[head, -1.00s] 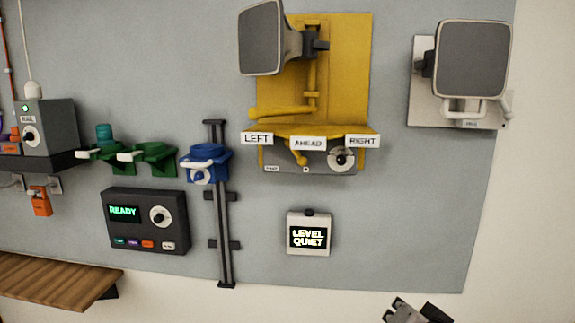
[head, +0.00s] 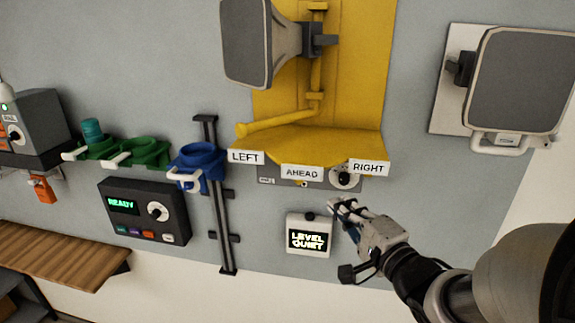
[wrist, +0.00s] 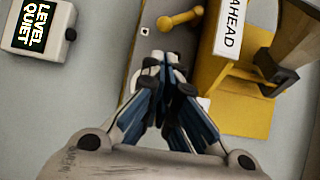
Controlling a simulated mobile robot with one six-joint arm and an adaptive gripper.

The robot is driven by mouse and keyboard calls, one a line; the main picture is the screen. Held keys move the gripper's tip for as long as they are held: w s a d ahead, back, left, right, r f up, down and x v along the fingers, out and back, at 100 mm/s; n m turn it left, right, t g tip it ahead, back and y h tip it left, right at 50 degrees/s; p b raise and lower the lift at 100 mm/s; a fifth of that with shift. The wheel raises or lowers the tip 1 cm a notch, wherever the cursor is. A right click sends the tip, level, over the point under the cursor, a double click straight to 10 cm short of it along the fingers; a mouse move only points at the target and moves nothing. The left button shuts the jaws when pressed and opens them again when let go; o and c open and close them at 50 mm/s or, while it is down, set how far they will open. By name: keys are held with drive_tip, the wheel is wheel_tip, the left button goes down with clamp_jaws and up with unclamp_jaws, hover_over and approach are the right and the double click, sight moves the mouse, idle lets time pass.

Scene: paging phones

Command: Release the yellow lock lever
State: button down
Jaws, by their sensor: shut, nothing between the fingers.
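The yellow lock lever (wrist: 182,19) shows in the wrist view as a short bar with a round end, on the grey panel beside the AHEAD plate (wrist: 229,40). In the head view only a small yellow bit of it (head: 303,184) shows under the AHEAD plate; the rest is hidden. My gripper (head: 338,208) is shut and empty, below the RIGHT plate and to the lower right of the lever. In the wrist view my fingertips (wrist: 163,62) are apart from the lever, below it in the picture.
A yellow horn mount (head: 345,100) with a long handle (head: 272,125) and a grey horn (head: 247,45) is above. A round dial (head: 343,178) sits close above my fingertips. A LEVEL QUIET box (head: 309,236) is left of my gripper. The wall between them is clear.

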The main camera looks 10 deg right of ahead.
drive_tip(key=shift+s, duration=0.15)
drive_tip(key=shift+a, duration=0.1)
drive_tip(key=p+x, duration=0.1)
drive_tip(key=x, duration=0.9)
drive_tip(key=shift+f+b, duration=0.3)
drive_tip(key=shift+b, duration=0.15)
drive_tip(key=shift+m, duration=0.3)
drive_tip(key=shift+a+f+m+t+b, duration=0.3)
drive_tip(key=shift+f+t+b, duration=0.1)
drive_tip(key=shift+b, duration=0.65)
